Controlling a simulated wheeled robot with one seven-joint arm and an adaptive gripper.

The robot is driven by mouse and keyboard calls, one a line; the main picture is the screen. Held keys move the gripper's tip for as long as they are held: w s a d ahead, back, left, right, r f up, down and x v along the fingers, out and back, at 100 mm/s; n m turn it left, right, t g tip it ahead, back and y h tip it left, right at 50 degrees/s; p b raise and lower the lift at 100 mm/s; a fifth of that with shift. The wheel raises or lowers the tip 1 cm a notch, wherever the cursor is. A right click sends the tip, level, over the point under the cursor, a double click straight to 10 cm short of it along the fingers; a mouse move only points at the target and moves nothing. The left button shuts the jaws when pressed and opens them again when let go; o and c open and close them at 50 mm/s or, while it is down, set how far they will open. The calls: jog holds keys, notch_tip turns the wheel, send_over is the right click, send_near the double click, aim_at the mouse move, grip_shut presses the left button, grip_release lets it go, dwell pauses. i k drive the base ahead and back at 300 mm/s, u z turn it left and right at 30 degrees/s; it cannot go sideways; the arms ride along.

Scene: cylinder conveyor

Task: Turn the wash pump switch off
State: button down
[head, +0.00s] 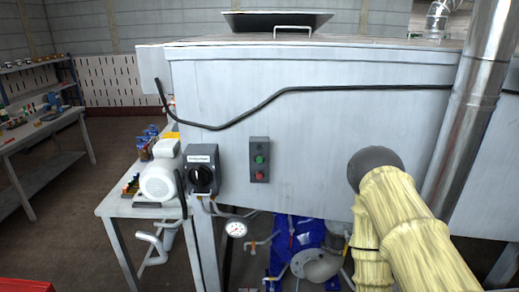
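A dark grey switch box (203,158) with a pale label strip is mounted at the left end of the big grey machine. Its round black rotary knob (201,179) faces me. The label is too small to read, so I cannot confirm it is the wash pump switch, and I cannot tell which position the knob is in. To its right is a grey button box (260,145) with a green button (260,160) and a red button (260,176). My gripper's fingers do not show in the head view.
A yellow-sleeved part with a dark rounded end stands at the right before the machine. A white motor (158,183) sits left of the switch box. A pressure gauge (236,229) and pipes are below. A workbench (45,128) is at far left. Open floor lies between.

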aim_at(199, 176)
jog(key=z, duration=1.9)
jog(key=k, duration=0.8)
jog(key=u, duration=1.9)
jog(key=i, duration=0.5)
